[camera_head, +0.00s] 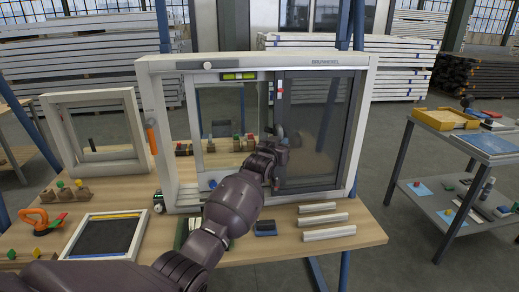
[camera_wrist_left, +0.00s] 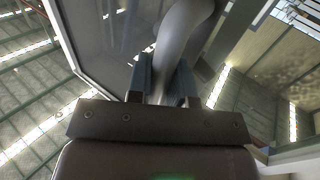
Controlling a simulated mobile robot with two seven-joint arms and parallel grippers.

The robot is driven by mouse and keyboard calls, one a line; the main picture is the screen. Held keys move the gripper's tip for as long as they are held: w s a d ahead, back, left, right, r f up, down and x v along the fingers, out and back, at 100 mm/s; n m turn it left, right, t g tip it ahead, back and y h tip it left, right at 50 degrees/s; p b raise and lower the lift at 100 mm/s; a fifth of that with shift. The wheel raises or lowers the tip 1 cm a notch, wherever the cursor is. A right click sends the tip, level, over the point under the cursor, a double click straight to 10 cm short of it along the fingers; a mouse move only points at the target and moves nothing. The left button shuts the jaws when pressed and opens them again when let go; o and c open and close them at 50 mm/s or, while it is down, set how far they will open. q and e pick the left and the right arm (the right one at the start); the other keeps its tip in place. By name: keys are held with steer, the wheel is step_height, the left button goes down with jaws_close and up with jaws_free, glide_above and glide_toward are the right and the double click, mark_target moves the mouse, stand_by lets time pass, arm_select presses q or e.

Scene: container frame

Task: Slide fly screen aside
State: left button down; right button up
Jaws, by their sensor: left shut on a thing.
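The fly screen (camera_head: 325,125) is a dark mesh panel standing upright in the right half of a white window frame (camera_head: 152,130) on the wooden table. The left half of the frame is open to view. My left gripper (camera_head: 276,148) is at the left edge of the screen, partly hidden by its own wrist. In the left wrist view, my gripper's fingers (camera_wrist_left: 165,85) are shut on the curved grey handle (camera_wrist_left: 182,35), with the dark screen (camera_wrist_left: 105,40) beside it. My right gripper is in neither view.
A smaller white frame (camera_head: 95,145) stands at the left of the table (camera_head: 350,235). A framed mesh (camera_head: 105,236), an orange clamp (camera_head: 40,218) and several white profiles (camera_head: 328,232) lie around. A cart (camera_head: 460,205) stands apart at the right.

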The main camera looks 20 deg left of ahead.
mark_target(294, 137)
arm_select(q)
steer(key=shift+w+d, duration=0.35)
steer(key=shift+d, duration=0.2)
steer(key=shift+w+d, duration=0.3)
steer(key=shift+d, duration=0.25)
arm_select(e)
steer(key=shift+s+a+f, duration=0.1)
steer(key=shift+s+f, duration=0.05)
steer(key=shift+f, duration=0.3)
arm_select(q)
steer(key=shift+r, duration=0.1)
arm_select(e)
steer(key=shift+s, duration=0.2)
arm_select(q)
steer(key=c, duration=1.5)
jaws_free()
steer(key=o, duration=0.4)
steer(key=shift+w+d, duration=0.1)
steer(key=shift+d, duration=0.1)
steer(key=shift+o, duration=0.2)
steer(key=shift+a, duration=0.1)
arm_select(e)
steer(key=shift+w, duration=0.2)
